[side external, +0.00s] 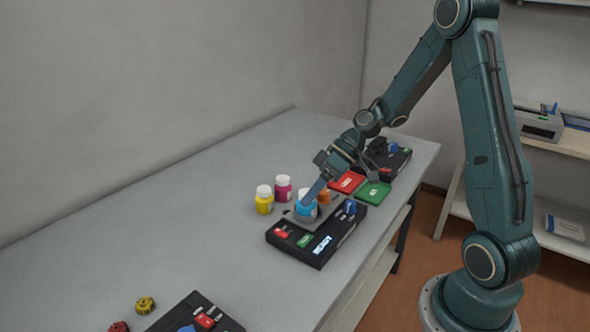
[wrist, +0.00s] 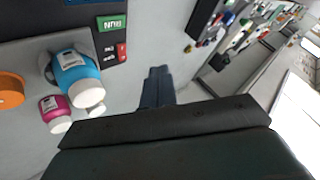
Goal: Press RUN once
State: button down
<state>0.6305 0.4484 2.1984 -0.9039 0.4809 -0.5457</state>
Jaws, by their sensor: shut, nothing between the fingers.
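A black control unit (side external: 330,225) sits on the table with a lit display reading READY (side external: 322,243). Its green key (side external: 305,240) also shows in the wrist view (wrist: 111,22); its lettering is too blurred to read surely. A red key (side external: 281,231) is beside it, also in the wrist view (wrist: 122,52). A blue bottle with a white cap (wrist: 76,72) stands on the unit's grey plate. My gripper (side external: 307,198) is shut and empty, its fingers overlapping the blue bottle in the side view. In the wrist view the fingertips (wrist: 158,72) appear over bare table, apart from the keys.
Yellow (side external: 264,204) and magenta (side external: 283,190) bottles stand behind the unit; an orange object (side external: 325,197) is near the plate. Red (side external: 347,181) and green (side external: 374,194) pads and another black unit (side external: 392,160) lie farther right. The table's left-middle is clear.

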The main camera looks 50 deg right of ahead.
aim_at(309, 238)
jog(key=shift+f, duration=0.2)
dwell(0.4)
jog(key=shift+f, duration=4.3)
